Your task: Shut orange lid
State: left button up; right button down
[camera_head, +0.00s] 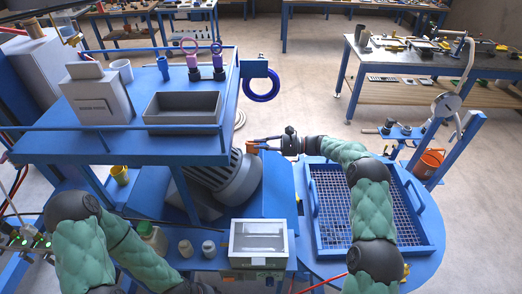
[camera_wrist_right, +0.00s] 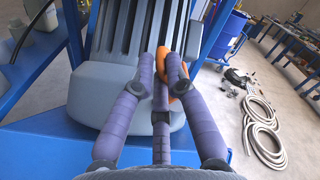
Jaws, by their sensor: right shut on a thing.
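The orange lid (camera_head: 255,148) is a small orange piece at the upper end of the grey ribbed motor housing (camera_head: 236,178). In the right wrist view the orange lid (camera_wrist_right: 181,84) shows as a curved rim behind and beside the fingertips, against the grey ribs (camera_wrist_right: 135,35). My right gripper (camera_head: 268,146) reaches in from the right, and its fingers (camera_wrist_right: 160,60) are closed on the orange lid. The fingers hide part of the lid, so its exact tilt cannot be told. My left arm shows at lower left; its gripper is outside the picture.
A blue shelf with a rail (camera_head: 200,150) stands left of the housing, bearing a grey tray (camera_head: 183,107). A blue-framed mesh grate (camera_head: 345,205) lies to the right under my right arm. A clear-lidded box (camera_head: 258,240) stands in front.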

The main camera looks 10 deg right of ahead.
jog(key=shift+w+d+f+m+b, duration=0.3)
jog(key=shift+w+m, duration=0.6)
jog(key=shift+m, duration=1)
jog(key=shift+w+d+m+b, duration=0.15)
jog(key=shift+w+m+b, duration=0.2)
jog(key=shift+w+m, duration=1.05)
jog(key=shift+w+d+f+m+b, duration=0.2)
jog(key=shift+w+m+b, duration=0.15)
jog(key=shift+m, duration=2.05)
jog(key=c, duration=1.4)
grip_release()
jog(key=shift+o, duration=0.3)
jog(key=shift+f, duration=0.3)
jog(key=v, duration=1.2)
